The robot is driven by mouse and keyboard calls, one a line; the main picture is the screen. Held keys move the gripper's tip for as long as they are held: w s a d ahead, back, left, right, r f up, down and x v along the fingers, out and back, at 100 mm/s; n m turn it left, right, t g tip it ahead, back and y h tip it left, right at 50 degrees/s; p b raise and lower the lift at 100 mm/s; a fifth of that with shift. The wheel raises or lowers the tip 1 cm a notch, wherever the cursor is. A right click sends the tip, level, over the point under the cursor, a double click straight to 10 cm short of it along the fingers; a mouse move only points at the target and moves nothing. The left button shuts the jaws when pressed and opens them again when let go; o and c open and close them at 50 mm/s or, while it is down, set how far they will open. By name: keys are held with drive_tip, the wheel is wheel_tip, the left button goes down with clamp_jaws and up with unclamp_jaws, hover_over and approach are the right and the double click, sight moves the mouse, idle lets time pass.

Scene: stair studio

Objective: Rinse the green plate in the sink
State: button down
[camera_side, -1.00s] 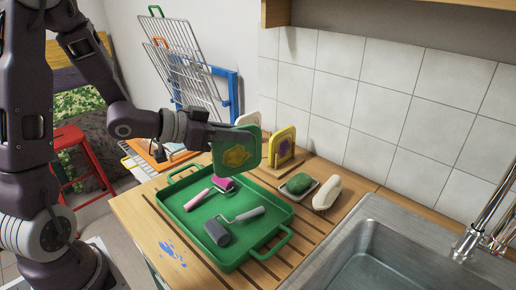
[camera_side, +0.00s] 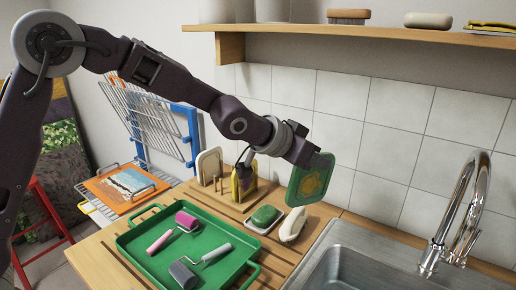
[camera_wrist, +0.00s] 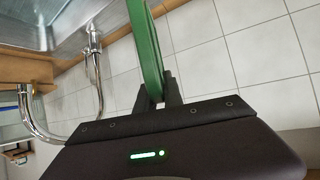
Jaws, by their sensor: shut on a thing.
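My gripper (camera_side: 318,160) is shut on the edge of the green plate (camera_side: 311,180), which has a yellow blotch on its face. The plate hangs upright in the air, above the soap area and left of the sink (camera_side: 350,262). In the wrist view the plate (camera_wrist: 146,45) shows edge-on between the fingers of my gripper (camera_wrist: 160,95). The chrome faucet (camera_side: 455,215) stands at the sink's back right. It also shows in the wrist view (camera_wrist: 93,65). No water stream is visible.
A green tray (camera_side: 135,250) with two paint rollers sits on the wooden counter. A yellow plate (camera_side: 243,184) stands in a rack. A shelf (camera_side: 350,40) overhangs the tiled wall.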

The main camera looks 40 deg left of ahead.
drive_tip(key=s+d+m+g+h, duration=0.15)
drive_tip(key=s+d, duration=0.35)
drive_tip(key=d, duration=0.6)
drive_tip(key=s+d+m+g+h, duration=0.15)
drive_tip(key=s+d, duration=0.25)
drive_tip(key=d, duration=0.7)
wheel_tip(320, 180, down, 31)
drive_tip(key=y, duration=0.1)
drive_tip(key=shift+r, duration=0.2)
drive_tip(key=shift+s, duration=0.1)
idle(1.3)
wheel_tip(320, 180, up, 20)
idle(1.2)
idle(0.8)
